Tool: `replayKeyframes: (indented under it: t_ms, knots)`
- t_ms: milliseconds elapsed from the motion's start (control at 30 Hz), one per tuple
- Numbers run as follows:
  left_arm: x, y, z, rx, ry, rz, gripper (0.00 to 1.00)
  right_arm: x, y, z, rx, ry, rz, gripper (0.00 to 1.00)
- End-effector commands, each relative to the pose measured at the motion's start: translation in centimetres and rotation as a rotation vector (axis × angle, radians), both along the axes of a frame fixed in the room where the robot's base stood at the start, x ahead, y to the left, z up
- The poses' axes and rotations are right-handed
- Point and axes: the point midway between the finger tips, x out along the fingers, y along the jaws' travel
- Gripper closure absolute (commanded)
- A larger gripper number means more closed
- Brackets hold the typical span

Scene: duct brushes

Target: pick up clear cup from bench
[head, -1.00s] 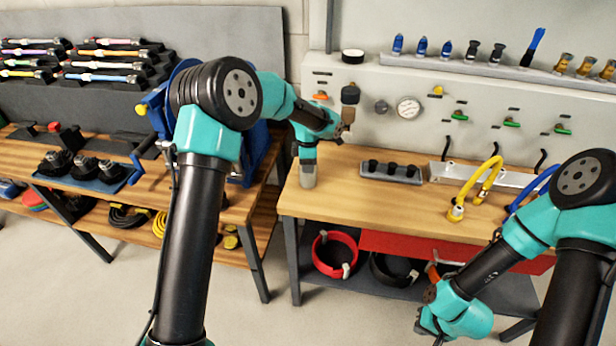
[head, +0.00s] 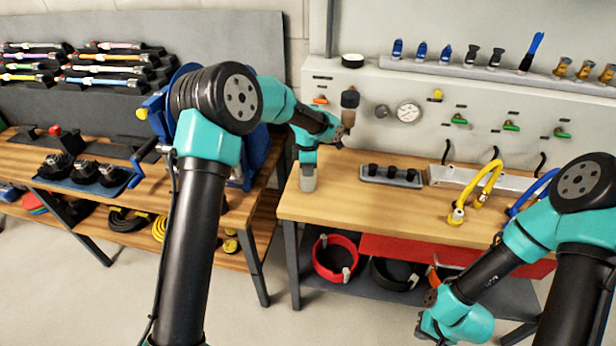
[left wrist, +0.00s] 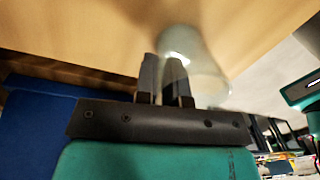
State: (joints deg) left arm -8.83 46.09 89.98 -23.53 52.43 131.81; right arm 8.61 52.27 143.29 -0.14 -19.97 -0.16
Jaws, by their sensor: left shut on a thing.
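The clear cup (head: 308,180) is at the left end of the wooden bench, below my left wrist in the head view. It looks pale and see-through in the left wrist view (left wrist: 205,75). My left gripper (left wrist: 166,78) has its two dark fingers close together, shut on the cup's near side. In the head view, the left gripper (head: 307,164) is mostly hidden by my own wrist. Whether the cup touches the bench top is unclear. My right gripper (head: 423,326) hangs low in front of the bench; its fingers are too unclear to read.
A panel with a gauge (head: 409,112) rises behind. The front middle of the bench is clear. A blue reel (head: 250,160) stands to the left.

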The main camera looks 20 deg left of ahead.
Motion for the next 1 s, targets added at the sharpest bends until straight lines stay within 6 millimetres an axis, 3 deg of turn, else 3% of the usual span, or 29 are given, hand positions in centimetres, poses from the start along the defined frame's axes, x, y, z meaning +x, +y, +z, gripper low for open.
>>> replayKeyframes:
  t_ms: [233, 533, 767, 1000]
  knots:
    - [0.0, 0.0, 0.8, 0.0, 0.0, 0.0, 1.0, 0.0, 0.0, 0.0, 0.0, 0.0, 0.0, 1.0]
    - [-0.2, -0.1, 3.7, -0.001, 0.0, -0.001, 1.0, 0.0, 0.0, 0.0, 0.0, 0.0, 0.0, 1.0]
    - [-3.0, -0.9, 3.9, 0.001, 0.001, -0.003, 1.0, 0.0, 0.0, 0.0, 0.0, 0.0, 0.0, 1.0]
    - [-7.9, -2.3, 4.4, 0.001, 0.001, -0.003, 1.0, 0.0, 0.0, 0.0, 0.0, 0.0, 0.0, 1.0]
